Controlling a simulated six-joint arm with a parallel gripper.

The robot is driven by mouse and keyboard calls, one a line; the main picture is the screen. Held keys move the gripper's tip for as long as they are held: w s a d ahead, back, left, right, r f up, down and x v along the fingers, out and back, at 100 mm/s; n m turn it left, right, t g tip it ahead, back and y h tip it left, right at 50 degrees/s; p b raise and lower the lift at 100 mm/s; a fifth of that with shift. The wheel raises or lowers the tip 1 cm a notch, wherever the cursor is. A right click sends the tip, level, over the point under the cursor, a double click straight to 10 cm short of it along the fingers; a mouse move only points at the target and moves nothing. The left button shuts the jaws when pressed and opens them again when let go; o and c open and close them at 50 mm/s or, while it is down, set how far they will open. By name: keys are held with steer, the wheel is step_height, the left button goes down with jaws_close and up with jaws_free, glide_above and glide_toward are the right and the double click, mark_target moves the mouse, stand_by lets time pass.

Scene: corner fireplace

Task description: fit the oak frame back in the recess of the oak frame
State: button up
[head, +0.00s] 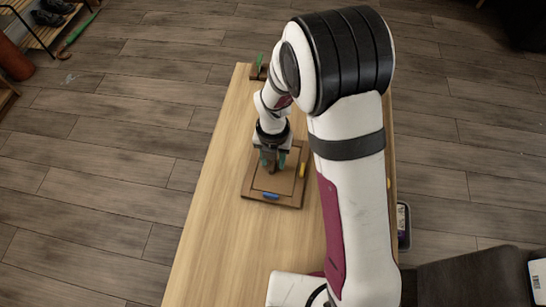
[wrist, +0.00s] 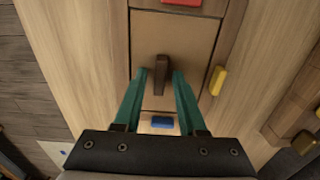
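The oak frame (head: 248,188) lies flat on the wooden table, a square brown border around a lighter inner panel (head: 285,184). Colored tabs sit on the border: blue (head: 271,196), yellow (head: 303,170) and red (wrist: 182,2). A dark brown upright handle (wrist: 161,68) stands on the panel (wrist: 190,45). Dark lines run around the panel's edges; I cannot tell whether it sits flush. My gripper (wrist: 160,76) has teal fingers, one on each side of the handle, with a small gap showing on both sides. In the head view my gripper (head: 273,162) is low over the panel.
A brown block with a green piece (head: 258,70) stands at the table's far end. A brown wooden piece (wrist: 295,112) lies to the right in the wrist view. A dark bin (head: 404,228) is on the floor right of the table. The near left table top (head: 215,240) is clear.

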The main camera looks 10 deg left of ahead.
steer(key=shift+o, duration=0.5)
step_height(320, 180, up, 16)
steer(key=s+d+r+n, duration=0.1)
steer(key=s+d+n, duration=0.3)
steer(key=n, duration=0.6)
steer(key=s+d+r+n+y, duration=0.1)
steer(key=s+d+n, duration=0.3)
steer(key=s+n, duration=0.5)
steer(key=s+d+r+n, duration=0.1)
steer(key=s+d+n, duration=0.3)
steer(key=n, duration=0.8)
steer(key=shift+s+d+r+y, duration=0.3)
steer(key=shift+s+d+y, duration=0.1)
steer(key=shift+s, duration=0.85)
steer(key=shift+c, duration=0.4)
